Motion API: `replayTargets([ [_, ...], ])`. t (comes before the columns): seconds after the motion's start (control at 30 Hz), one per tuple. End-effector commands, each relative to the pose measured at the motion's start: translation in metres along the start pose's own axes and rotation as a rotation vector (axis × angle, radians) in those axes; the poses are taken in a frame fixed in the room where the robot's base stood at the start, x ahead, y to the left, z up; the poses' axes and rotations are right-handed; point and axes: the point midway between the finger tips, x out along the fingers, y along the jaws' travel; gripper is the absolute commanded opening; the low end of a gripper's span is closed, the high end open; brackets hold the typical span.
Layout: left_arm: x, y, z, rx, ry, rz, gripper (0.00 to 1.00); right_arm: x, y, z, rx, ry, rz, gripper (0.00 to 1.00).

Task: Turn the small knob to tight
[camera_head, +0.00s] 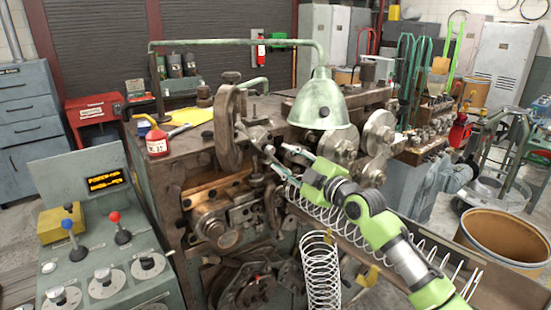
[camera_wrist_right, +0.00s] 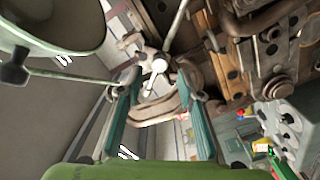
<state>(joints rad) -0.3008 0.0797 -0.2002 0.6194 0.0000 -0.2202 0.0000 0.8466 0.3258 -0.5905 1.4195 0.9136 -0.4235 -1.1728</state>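My right gripper (camera_head: 278,158) reaches in from the right, in front of the coiling machine (camera_head: 245,125). Its teal fingers are spread apart in the right wrist view (camera_wrist_right: 160,88), with nothing clamped between them. A small metal knob with thin bars (camera_wrist_right: 158,66) shows between and just beyond the fingertips. In the head view the small knob (camera_head: 267,149) is small and partly mixed with other metal parts near the fingertips. I cannot tell whether a finger touches it, or read its setting.
A green lamp (camera_head: 325,103) hangs above my right gripper. A control panel (camera_head: 105,240) with red and blue levers stands at the left. A red oil can (camera_head: 156,142) sits on the machine top. A wire coil (camera_head: 321,270) stands below the gripper.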

Motion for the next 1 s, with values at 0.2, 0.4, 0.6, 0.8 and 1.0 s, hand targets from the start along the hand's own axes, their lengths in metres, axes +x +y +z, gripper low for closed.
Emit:
replayTargets([
  [0.2, 0.016, 0.0, 0.001, 0.0, 0.001, 0.0, 0.41, 0.03, -0.002, 0.001, 0.001, 0.0, 0.001, 0.34],
  [0.4, 0.022, 0.0, 0.001, 0.0, 0.002, 0.0, 0.41, 0.044, -0.001, 0.001, 0.0, -0.001, 0.0, 0.34],
  [0.6, 0.022, 0.0, 0.0, 0.0, 0.002, 0.0, 0.41, 0.048, 0.0, 0.0, 0.0, 0.0, 0.0, 0.34],
  [0.8, 0.022, 0.0, 0.0, 0.0, 0.003, 0.0, 0.41, 0.047, 0.0, 0.0, 0.001, 0.0, 0.0, 0.27],
  [1.0, 0.022, 0.0, 0.0, 0.0, 0.003, 0.0, 0.41, 0.047, 0.0, 0.0, 0.001, 0.0, 0.0, 0.0],
])
